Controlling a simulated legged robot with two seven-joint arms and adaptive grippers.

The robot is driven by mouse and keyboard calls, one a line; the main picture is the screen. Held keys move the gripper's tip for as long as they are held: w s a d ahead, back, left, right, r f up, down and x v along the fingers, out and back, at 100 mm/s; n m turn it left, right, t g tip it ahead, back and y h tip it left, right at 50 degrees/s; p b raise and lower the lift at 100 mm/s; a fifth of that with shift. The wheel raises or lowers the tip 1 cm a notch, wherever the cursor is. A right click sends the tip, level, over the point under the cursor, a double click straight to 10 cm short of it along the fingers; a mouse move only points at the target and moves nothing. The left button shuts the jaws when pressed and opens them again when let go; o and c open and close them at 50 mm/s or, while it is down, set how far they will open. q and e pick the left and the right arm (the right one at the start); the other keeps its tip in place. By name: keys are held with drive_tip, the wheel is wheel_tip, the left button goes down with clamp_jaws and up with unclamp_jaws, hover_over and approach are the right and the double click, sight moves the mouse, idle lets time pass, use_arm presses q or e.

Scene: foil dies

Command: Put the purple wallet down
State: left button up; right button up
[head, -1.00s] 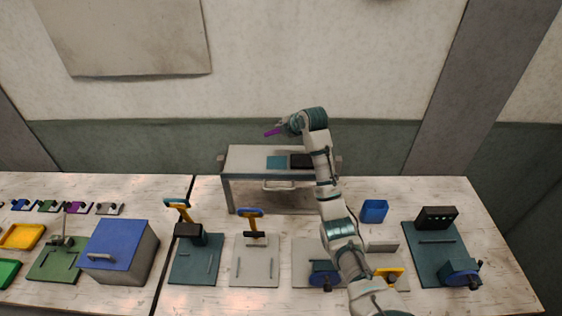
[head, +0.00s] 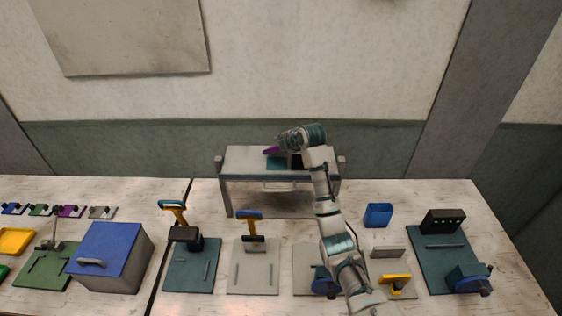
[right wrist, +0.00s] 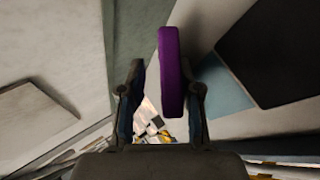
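The purple wallet (head: 271,150) is at the tip of my right gripper (head: 281,145), over the rear part of the small raised bench. In the right wrist view the purple wallet (right wrist: 171,75) lies between the two fingers of the right gripper (right wrist: 163,85). It is close against the right finger, with a clear gap to the left finger, so the gripper looks open around it. I cannot tell whether the wallet touches the bench top. My left gripper is not in view.
The raised bench (head: 243,160) has a teal square (head: 277,163) and a dark item (head: 296,162) on top. The bench top left of the teal square is clear. Below, a blue-lidded box (head: 103,250), a blue bin (head: 378,214) and several tool boards stand on the tables.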

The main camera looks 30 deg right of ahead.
drive_tip(key=shift+d, duration=0.1)
drive_tip(key=shift+s+r, duration=0.15)
drive_tip(key=shift+r, duration=0.05)
use_arm(q)
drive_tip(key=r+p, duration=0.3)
drive_tip(key=p, duration=0.1)
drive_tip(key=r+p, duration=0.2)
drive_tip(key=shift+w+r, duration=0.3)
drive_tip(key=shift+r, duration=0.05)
use_arm(e)
drive_tip(key=s+r, duration=0.8)
drive_tip(key=r, duration=0.5)
drive_tip(key=shift+a, duration=0.4)
drive_tip(key=shift+d+f, duration=0.1)
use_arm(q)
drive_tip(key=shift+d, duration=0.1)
use_arm(e)
drive_tip(key=shift+s+f, duration=0.1)
